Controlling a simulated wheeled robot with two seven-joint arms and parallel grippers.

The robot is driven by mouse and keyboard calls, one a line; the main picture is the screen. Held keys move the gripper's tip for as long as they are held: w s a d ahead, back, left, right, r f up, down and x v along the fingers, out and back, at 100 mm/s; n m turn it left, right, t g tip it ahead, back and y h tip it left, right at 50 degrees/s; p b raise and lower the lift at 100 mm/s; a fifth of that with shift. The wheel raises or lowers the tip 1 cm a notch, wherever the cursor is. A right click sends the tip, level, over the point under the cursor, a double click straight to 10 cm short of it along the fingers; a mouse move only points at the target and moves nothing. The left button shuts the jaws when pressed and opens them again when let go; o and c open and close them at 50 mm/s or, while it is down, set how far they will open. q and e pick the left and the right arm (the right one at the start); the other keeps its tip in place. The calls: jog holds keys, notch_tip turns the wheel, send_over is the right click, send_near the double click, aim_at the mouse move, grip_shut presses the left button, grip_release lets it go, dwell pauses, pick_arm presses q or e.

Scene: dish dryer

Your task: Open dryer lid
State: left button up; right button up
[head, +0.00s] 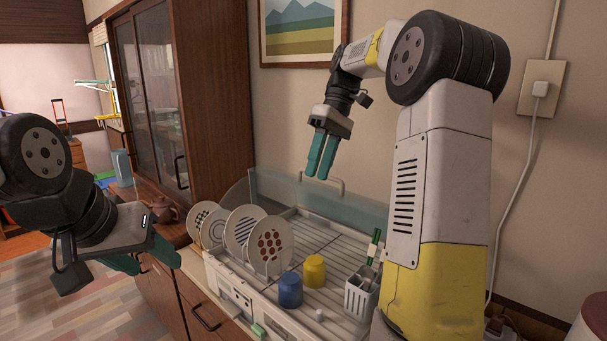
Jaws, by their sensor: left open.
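The dish dryer (215,273) stands on the cabinet against the wall. A clear, bluish panel that looks like its lid (300,198) stands raised along the back, with a pale handle (325,184) at its upper edge. The dryer's rack is uncovered at the front. My left gripper (146,259) is open and empty at the left, away from the dryer.
Several patterned plates (270,246) stand in the rack's left part. A blue cup (290,289), a yellow cup (314,271) and a white cutlery holder (359,296) are in the rack. A brown teapot (161,212) stands left of the dryer. A tall glass-doored cabinet (215,100) rises behind.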

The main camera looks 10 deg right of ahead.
jog(key=s+a, duration=0.2)
jog(key=s, duration=0.4)
jog(key=shift+s+a+r, duration=0.15)
jog(key=shift+s+r, duration=0.05)
jog(key=shift+r, duration=0.1)
jog(key=s+f+m+t+h, duration=0.1)
jog(key=s+f+m+t, duration=0.2)
jog(key=s, duration=0.3)
jog(key=s+a+f+m+t+h, duration=0.1)
jog(key=s+f+m+t, duration=0.2)
jog(key=s+t, duration=0.3)
jog(key=shift+s+a+f+m, duration=0.2)
jog(key=shift+s+f+m, duration=0.1)
jog(key=shift+s+f, duration=0.2)
